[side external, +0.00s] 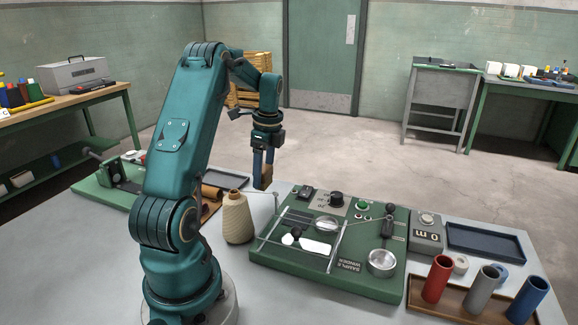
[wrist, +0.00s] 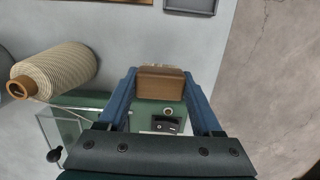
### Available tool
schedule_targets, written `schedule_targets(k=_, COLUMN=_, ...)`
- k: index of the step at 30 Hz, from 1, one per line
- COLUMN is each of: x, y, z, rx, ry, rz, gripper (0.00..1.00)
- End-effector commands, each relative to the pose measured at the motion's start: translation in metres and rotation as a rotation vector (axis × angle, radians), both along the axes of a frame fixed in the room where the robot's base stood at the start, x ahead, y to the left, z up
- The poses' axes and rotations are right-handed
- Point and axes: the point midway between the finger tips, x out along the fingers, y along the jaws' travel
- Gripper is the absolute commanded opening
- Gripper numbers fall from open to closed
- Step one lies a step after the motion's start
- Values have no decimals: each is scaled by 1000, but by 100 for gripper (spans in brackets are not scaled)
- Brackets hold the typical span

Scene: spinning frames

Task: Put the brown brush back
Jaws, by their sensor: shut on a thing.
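My gripper (side external: 263,180) is raised above the table, behind the cone of thread and left of the green winder board, in the side view. In the wrist view its blue fingers (wrist: 160,95) are shut on the brown brush (wrist: 160,82), a small block with a brown face and a paler strip at its far edge. The brush is clear of the table. Its underside is hidden in the wrist view, and in the side view the fingers cover most of it.
The cone of thread (side external: 237,218) stands close to my arm; a thread runs from it to the green winder board (side external: 360,265). A dark tray (side external: 226,181) lies behind. At right are a blue tray (side external: 485,243) and a wooden tray (side external: 428,300) with red, grey and blue tubes.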

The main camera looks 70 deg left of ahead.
Motion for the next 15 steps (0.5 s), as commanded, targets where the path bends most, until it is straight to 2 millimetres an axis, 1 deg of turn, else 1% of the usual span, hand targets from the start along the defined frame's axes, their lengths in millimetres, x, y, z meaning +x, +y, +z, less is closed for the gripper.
schedule_targets(k=9, x=0, y=-1, z=-40, rx=-3, ry=2, rz=-2, gripper=6)
schedule_targets(k=12, x=0, y=-1, z=-44, rx=0, ry=-1, rz=-2, gripper=6)
schedule_targets(k=15, x=0, y=0, z=-44, rx=1, ry=-1, rz=-2, gripper=6)
